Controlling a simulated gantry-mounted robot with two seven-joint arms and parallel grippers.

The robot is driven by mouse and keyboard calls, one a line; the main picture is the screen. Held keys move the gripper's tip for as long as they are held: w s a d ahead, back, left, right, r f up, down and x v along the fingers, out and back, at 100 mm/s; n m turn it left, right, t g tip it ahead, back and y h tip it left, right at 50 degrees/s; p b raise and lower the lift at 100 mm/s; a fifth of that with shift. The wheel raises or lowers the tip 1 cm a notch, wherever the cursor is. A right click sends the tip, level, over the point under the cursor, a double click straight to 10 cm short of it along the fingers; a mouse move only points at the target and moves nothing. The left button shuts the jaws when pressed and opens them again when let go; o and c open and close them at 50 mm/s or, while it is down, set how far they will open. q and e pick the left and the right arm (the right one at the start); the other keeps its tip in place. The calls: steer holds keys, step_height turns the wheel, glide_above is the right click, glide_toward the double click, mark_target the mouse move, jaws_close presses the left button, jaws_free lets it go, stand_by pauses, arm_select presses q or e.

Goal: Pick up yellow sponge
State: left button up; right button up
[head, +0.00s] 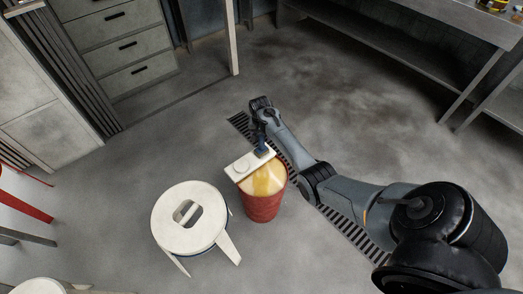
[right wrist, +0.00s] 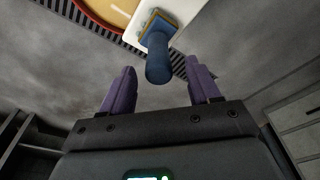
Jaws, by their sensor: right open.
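What looks like the sponge (right wrist: 159,24) has a thin yellow edge and a dark blue cylindrical handle (right wrist: 158,60). It stands on a white board (right wrist: 194,12) on a red drum (head: 263,206). In the head view the sponge (head: 263,152) is small and dark, partly hidden by my right gripper (head: 261,136). In the right wrist view my right gripper (right wrist: 161,90) is open and empty. Its two purple fingers point at the handle, one on each side, with gaps between. My left gripper is not in view.
A white round stool (head: 188,232) stands left of the drum. A floor grate (head: 344,224) runs behind the drum. A drawer cabinet (head: 118,42) is at the back left, and a metal workbench (head: 440,22) at the back right. Open floor lies between them.

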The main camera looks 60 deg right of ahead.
mark_target(262, 145)
steer(key=f+b, duration=0.2)
steer(key=f, duration=0.1)
steer(key=d+f+b, duration=0.1)
steer(key=f+b, duration=0.1)
steer(key=shift+w, duration=0.1)
steer(key=shift+c, duration=0.2)
jaws_close()
